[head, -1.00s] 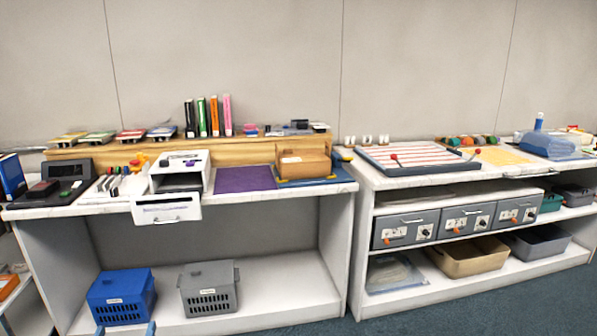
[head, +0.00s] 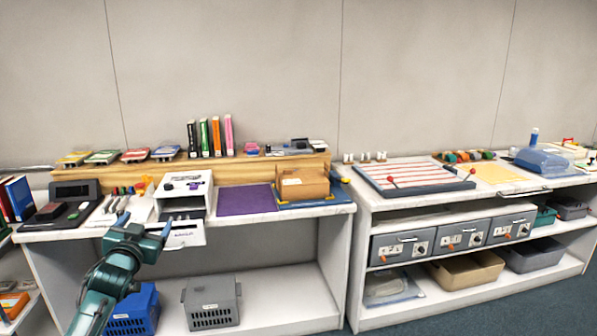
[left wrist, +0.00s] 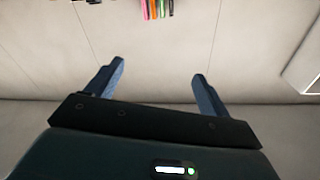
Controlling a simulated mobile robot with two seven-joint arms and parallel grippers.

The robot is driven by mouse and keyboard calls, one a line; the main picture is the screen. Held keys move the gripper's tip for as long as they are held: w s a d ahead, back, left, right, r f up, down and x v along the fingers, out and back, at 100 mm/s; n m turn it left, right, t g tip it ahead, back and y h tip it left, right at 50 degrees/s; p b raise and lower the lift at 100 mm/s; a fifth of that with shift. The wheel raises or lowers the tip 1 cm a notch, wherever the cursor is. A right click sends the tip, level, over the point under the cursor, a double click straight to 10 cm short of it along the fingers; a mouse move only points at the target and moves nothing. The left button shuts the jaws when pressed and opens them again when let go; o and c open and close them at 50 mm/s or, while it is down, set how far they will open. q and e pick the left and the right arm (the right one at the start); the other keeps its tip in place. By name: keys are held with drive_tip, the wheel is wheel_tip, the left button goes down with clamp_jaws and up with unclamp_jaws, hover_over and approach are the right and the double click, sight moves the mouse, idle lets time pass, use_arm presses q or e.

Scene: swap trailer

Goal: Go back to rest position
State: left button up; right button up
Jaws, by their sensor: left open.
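My left gripper (head: 143,226) is in the lower left of the head view, its arm coming up from the bottom edge. Its fingers point up and stand apart, in front of the white box with the open drawer (head: 182,234). In the left wrist view the two blue fingers (left wrist: 155,85) are spread wide with nothing between them, and mostly bare wall lies beyond. My right gripper is in neither view.
A left counter holds a purple mat (head: 246,199) and a cardboard box (head: 303,184). A blue basket (head: 135,312) and a grey basket (head: 211,301) stand on its lower shelf. A right counter holds a striped board (head: 412,174) above grey drawers (head: 402,247).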

use_arm(q)
drive_tip(key=s+d+f+m+g+h, duration=0.1)
drive_tip(key=s+d+f, duration=0.35)
drive_tip(key=f, duration=0.25)
drive_tip(key=s+d+f+g+h, duration=0.1)
drive_tip(key=s+d+f+g, duration=0.15)
drive_tip(key=s+f, duration=0.4)
drive_tip(key=s+d+f+m+g+h, duration=0.1)
drive_tip(key=s+d+f, duration=0.4)
drive_tip(key=f, duration=0.3)
drive_tip(key=s+d+f+g+h, duration=0.1)
drive_tip(key=s+d+f, duration=0.1)
drive_tip(key=s, duration=0.6)
drive_tip(key=s+d+f+g, duration=0.1)
drive_tip(key=s+d+f, duration=0.1)
drive_tip(key=s+d, duration=0.2)
drive_tip(key=s+d+f+n+g+h, duration=0.1)
drive_tip(key=s+d+f, duration=0.2)
drive_tip(key=s, duration=0.8)
drive_tip(key=shift+s+d+h, duration=0.25)
drive_tip(key=shift+s+h, duration=0.05)
drive_tip(key=shift+s, duration=0.05)
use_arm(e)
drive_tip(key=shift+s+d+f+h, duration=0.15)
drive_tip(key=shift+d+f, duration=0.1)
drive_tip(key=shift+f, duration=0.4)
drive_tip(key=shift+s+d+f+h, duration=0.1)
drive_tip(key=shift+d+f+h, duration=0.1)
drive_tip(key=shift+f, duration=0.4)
